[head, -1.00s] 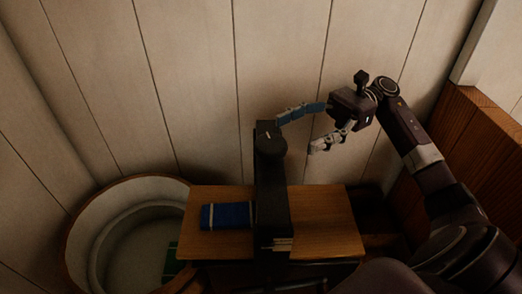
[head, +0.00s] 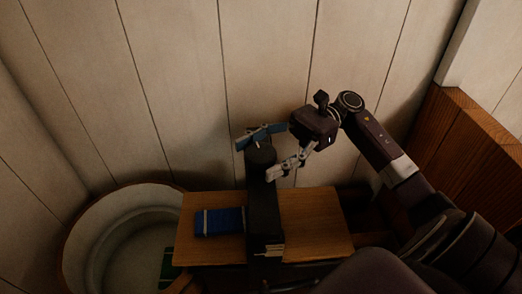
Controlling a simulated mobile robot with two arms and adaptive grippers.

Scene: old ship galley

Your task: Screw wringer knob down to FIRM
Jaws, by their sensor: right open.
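The wringer (head: 265,215) is a dark upright frame standing between two wooden boards. Its round dark knob (head: 262,154) sits on top. My right gripper (head: 256,158) is open at the knob's height, reaching in from the right. One blue-and-grey finger lies behind the knob and the other, pale one in front and to its right, so the knob shows between them. I cannot tell whether either finger touches it. Any FIRM mark is not readable here. My left gripper is not in view.
A blue folded bundle with a pale band (head: 220,222) lies on the left wooden board (head: 187,235). The right board (head: 318,225) is bare. A round pale tub (head: 95,222) stands at the left, with something green (head: 167,265) in it. A plank wall rises close behind.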

